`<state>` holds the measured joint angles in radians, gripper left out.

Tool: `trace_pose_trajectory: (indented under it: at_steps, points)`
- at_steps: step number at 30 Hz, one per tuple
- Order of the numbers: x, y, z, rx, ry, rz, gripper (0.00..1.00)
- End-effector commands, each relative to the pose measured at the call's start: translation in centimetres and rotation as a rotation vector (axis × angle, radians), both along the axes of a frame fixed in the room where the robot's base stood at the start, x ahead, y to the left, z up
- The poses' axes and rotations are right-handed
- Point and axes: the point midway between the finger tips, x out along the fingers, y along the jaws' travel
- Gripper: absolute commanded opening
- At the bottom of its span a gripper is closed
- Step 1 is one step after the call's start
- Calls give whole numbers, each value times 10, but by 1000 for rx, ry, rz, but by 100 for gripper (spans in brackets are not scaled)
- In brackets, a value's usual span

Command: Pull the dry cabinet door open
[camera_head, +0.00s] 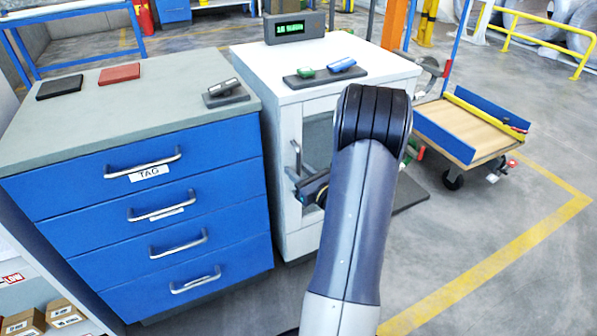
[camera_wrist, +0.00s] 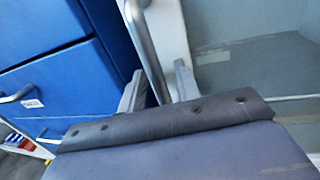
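The dry cabinet (camera_head: 275,85) is a white unit with a windowed door (camera_head: 312,108), which looks closed in the head view. Its upright metal handle (camera_head: 296,155) is on the door's left side. My gripper (camera_head: 300,188) is at the handle's lower part, partly hidden by my arm. In the wrist view, the handle (camera_wrist: 148,45) runs down between the two fingers of my gripper (camera_wrist: 160,88). The fingers stand apart with small gaps beside the bar, so they look open around it. The door glass (camera_wrist: 250,65) fills the right of the wrist view.
A blue drawer cabinet (camera_head: 150,205) with metal handles stands close on the left. A display (camera_head: 293,27) and a dark tray (camera_head: 300,82) sit on the dry cabinet. A cart (camera_head: 450,128) stands at right. Floor on the right front (camera_head: 480,220) is clear.

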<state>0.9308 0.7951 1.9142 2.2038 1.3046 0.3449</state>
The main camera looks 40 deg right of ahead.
Motion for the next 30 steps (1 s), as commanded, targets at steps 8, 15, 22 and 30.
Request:
trace_pose_trajectory:
  at_steps: [8, 15, 22, 30]
  points:
    - [0, 0, 0, 0, 0, 0, 12]
    - [0, 0, 0, 0, 0, 0, 0]
    - [-1, 0, 0, 0, 0, 0, 0]
    - [-7, 0, 0, 0, 1, 12, 0]
